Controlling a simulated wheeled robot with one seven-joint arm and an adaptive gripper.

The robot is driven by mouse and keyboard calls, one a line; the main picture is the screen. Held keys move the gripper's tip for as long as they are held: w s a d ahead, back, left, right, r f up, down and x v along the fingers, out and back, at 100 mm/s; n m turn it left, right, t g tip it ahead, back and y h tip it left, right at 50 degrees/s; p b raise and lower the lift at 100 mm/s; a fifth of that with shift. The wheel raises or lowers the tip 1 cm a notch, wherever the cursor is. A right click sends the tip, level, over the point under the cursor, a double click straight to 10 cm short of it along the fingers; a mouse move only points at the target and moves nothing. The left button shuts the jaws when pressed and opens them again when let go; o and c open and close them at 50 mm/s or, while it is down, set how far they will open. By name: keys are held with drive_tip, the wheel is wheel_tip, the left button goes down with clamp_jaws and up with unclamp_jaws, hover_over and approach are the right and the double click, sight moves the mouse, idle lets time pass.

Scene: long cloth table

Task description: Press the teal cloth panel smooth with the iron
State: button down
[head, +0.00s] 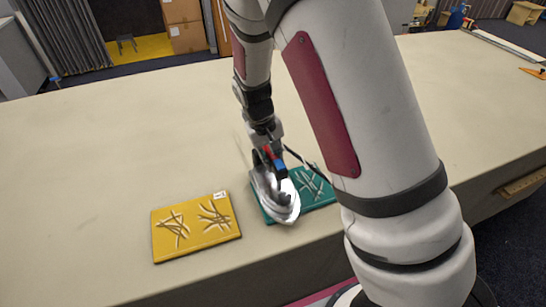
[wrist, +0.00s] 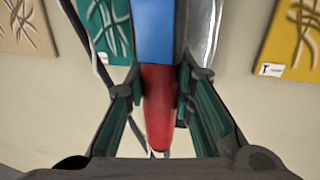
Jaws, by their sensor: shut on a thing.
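The teal cloth panel (head: 315,193) lies on the table, with pale crease lines showing on its right part. The silver iron (head: 281,207) covers its left end in the head view; I cannot tell whether its sole touches the cloth. My gripper (head: 272,152) is above the iron, shut on its red and blue handle. In the wrist view my gripper (wrist: 158,112) has a finger on each side of the handle (wrist: 157,95). The creased teal panel (wrist: 108,25) shows there at upper left, and part of the iron's silver body (wrist: 204,30) shows beside the handle.
A creased yellow panel (head: 196,240) with a white tag lies left of the teal one, near the table's front edge. A tan creased panel (wrist: 28,28) shows at the wrist view's upper left. A cord (head: 297,156) runs by the iron. The table (head: 110,135) is clear at far left.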

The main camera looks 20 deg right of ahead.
drive_tip(key=shift+f, duration=0.6)
idle(0.5)
drive_tip(key=shift+f, duration=0.15)
idle(1.8)
drive_tip(key=shift+r+p, duration=0.85)
drive_tip(key=shift+r, duration=2.8)
drive_tip(key=shift+d+b, duration=1.05)
drive_tip(key=shift+d, duration=4.95)
drive_tip(key=shift+w+f+b, duration=0.2)
drive_tip(key=shift+f+b, duration=0.55)
drive_tip(key=shift+f, duration=2.8)
